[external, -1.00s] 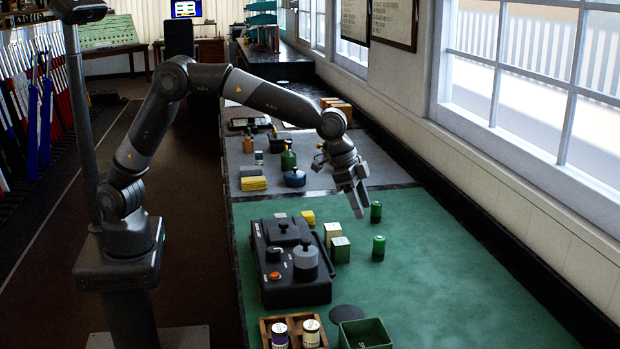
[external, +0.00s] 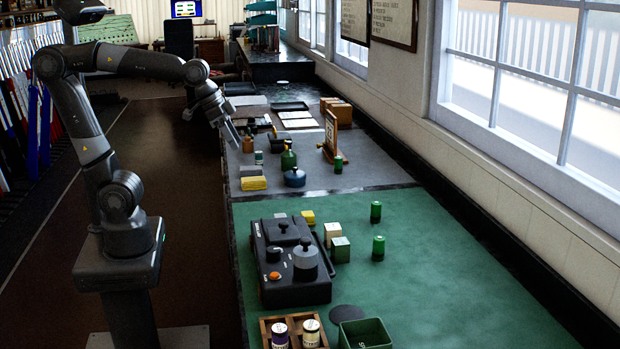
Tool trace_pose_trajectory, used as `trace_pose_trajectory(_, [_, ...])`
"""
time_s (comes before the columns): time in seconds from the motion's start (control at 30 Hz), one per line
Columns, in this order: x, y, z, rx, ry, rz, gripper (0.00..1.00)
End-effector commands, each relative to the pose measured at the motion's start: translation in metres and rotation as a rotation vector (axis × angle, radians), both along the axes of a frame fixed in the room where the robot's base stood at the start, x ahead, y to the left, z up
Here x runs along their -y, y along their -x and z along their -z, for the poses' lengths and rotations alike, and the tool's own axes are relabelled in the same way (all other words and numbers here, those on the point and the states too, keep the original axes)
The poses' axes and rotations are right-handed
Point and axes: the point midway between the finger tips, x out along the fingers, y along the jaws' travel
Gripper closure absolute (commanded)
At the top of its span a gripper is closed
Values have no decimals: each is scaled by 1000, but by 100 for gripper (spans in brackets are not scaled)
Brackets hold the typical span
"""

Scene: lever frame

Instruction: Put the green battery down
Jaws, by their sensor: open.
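Three green cylinders that look like batteries stand upright. One green battery (external: 376,212) is on the green mat right of the middle, and another green battery (external: 378,247) stands nearer the camera. A third green battery (external: 338,164) is on the grey surface farther back, beside a wooden stand. I cannot tell which one the task means. My gripper (external: 234,140) is open with nothing visible in it. It hangs over the left edge of the grey surface, well left of all three batteries.
A green bottle (external: 288,158), blue-grey pot (external: 294,177) and yellow pad (external: 253,183) are near my gripper. The mat's right part is clear.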

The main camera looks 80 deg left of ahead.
Motion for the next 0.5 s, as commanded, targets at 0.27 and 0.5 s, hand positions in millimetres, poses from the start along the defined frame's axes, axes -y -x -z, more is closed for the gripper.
trace_pose_trajectory(0.27, [-30,83,28,24,-22,-107,50])
trace_pose_trajectory(0.5, [-36,105,41,28,-29,-140,50])
